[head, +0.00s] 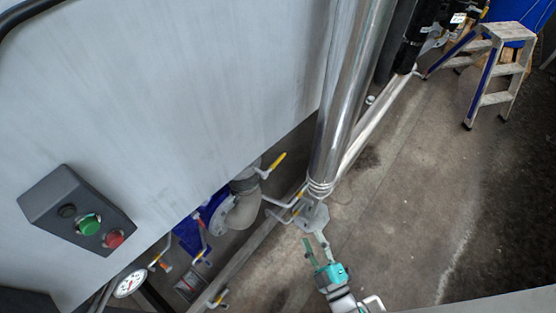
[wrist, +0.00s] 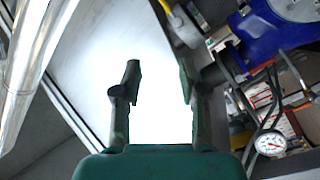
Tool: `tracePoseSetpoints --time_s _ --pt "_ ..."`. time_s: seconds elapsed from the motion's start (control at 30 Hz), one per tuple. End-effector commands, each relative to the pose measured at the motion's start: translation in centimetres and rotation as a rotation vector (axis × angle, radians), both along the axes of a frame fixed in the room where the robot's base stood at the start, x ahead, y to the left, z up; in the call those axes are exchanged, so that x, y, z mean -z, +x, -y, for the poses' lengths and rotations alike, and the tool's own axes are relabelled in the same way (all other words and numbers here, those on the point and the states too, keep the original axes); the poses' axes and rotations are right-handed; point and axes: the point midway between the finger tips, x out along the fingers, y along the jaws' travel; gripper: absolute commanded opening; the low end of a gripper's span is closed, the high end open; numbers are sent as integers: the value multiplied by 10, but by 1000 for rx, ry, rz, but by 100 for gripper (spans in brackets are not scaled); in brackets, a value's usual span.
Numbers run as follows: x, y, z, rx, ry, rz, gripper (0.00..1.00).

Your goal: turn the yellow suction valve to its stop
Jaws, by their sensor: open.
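Several valve levers with yellow grips show in the head view. One yellow lever (head: 278,161) sits on the grey pipe elbow beside the blue pump, and another yellow lever (head: 298,203) is lower, near the foot of the steel column. I cannot tell which is the suction valve. My gripper (head: 316,241) is open and empty, below and right of these levers and apart from them. In the wrist view the two fingers (wrist: 158,76) are spread with nothing between them. A yellow part (wrist: 165,5) shows at the top edge there, beside a grey pipe.
A shiny steel column (head: 343,95) stands just above my gripper. The blue pump (head: 201,218) and a pressure gauge (head: 130,284) are at the lower left, under a grey panel with a button box (head: 77,211). The floor to the right is clear up to a stepladder (head: 487,70).

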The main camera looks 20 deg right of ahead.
Motion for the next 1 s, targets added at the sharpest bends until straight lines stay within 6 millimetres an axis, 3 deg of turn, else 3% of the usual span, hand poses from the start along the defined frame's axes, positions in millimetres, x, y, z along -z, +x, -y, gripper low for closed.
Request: tracePoseSetpoints --time_s 0.03,0.3,0.5,0.87,1.0 --pt "5 20 3 -2 -54 23 42" --pt "25 117 13 -28 -374 124 42" --pt "29 171 21 -40 -552 178 42" --pt "27 205 23 -46 -626 201 42" --pt "22 226 19 -48 -626 202 42"
